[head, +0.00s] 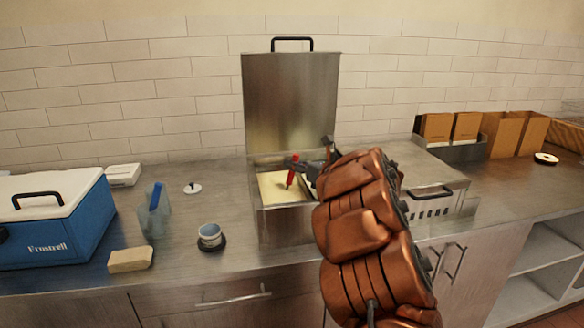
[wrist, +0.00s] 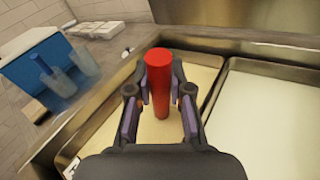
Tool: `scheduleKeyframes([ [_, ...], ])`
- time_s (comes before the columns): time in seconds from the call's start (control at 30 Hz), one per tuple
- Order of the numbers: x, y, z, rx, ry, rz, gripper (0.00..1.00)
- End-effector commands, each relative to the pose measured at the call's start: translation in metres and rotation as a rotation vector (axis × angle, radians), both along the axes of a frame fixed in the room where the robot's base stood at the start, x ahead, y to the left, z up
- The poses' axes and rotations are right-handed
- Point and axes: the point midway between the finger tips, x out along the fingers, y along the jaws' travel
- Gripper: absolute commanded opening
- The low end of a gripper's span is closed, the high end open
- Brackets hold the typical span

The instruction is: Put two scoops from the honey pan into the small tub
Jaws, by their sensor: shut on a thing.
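My gripper (wrist: 160,105) is shut on a red handle (wrist: 158,75), which stands upright between its fingers. In the head view the red handle (head: 291,177) shows over the left pan (head: 270,188) in the steel well. This pan holds a pale yellow content, also seen in the wrist view (wrist: 200,85). The lower end of the handled tool is hidden, so I cannot tell whether it touches the content. A small blue and white tub (head: 210,233) stands on a dark round base on the counter, left of the well.
A raised steel lid (head: 291,100) stands behind the well. A second pan with whitish content (wrist: 275,115) is at the right. A blue cooler (head: 55,225), a clear container (head: 155,210) and a tan block (head: 130,260) are at the left. Cardboard boxes (head: 505,133) stand at the right.

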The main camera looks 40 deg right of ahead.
Motion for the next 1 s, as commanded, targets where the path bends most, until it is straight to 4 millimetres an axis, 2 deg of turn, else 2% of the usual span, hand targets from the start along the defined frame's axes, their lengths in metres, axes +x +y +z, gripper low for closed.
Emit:
scheduleKeyframes([
  [1.0, 0.011, 0.026, -0.001, -0.001, 0.0, 0.001, 0.0],
])
